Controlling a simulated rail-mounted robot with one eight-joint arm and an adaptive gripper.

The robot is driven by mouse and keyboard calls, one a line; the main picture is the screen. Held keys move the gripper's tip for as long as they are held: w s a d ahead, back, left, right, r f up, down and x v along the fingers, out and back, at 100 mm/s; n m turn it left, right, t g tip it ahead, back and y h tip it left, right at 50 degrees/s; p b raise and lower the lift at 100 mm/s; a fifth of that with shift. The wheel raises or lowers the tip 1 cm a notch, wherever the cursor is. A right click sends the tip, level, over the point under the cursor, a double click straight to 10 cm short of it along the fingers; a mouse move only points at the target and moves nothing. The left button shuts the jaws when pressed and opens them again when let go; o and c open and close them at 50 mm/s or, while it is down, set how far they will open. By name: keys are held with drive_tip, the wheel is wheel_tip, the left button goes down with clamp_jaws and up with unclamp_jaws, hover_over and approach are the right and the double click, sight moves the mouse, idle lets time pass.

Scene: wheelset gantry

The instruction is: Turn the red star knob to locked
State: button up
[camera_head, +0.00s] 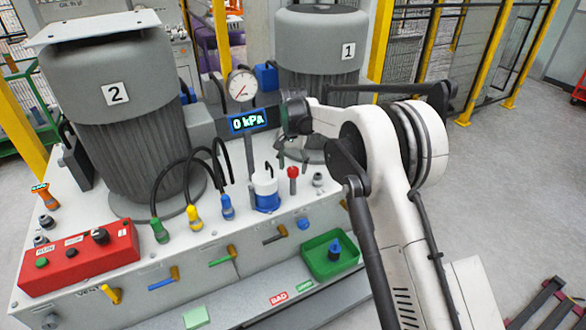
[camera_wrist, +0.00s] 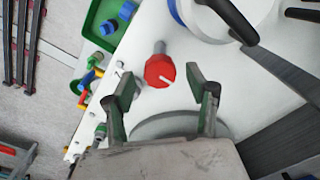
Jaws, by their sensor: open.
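The red star knob (camera_head: 292,172) stands on a short grey stem on the white machine top, right of the blue-and-white pot. In the wrist view the red knob (camera_wrist: 159,71) shows a white pointer line towards its lower right edge. No locked mark is readable beside it. My gripper (camera_head: 292,158) is above the knob in the head view, pointing down. In the wrist view my gripper (camera_wrist: 160,80) is open, with one finger on each side of the knob and clear gaps between. It does not appear to hold anything.
The blue-and-white pot (camera_head: 265,190) with a black handle is close on the left. Motor 1 (camera_head: 318,50) stands behind and motor 2 (camera_head: 115,110) at left. A gauge (camera_head: 242,84) and 0 kPa display (camera_head: 248,121) are nearby. A green tray (camera_head: 318,268) hangs in front.

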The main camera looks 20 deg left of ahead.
drive_tip(key=shift+f, duration=0.8)
drive_tip(key=shift+c, duration=0.3)
drive_tip(key=c, duration=1.1)
drive_tip(key=shift+n, duration=0.3)
drive_tip(key=n+b, duration=0.3)
drive_tip(key=shift+f+n, duration=0.1)
drive_tip(key=shift+n, duration=0.2)
drive_tip(key=n+b, duration=0.2)
drive_tip(key=n, duration=0.2)
drive_tip(key=shift+n+b, duration=0.3)
drive_tip(key=n+b, duration=0.1)
drive_tip(key=n, duration=0.3)
drive_tip(key=shift+n, duration=0.3)
drive_tip(key=n+b, duration=0.1)
drive_tip(key=n, duration=0.3)
drive_tip(key=shift+n, duration=0.3)
drive_tip(key=shift+b, duration=0.3)
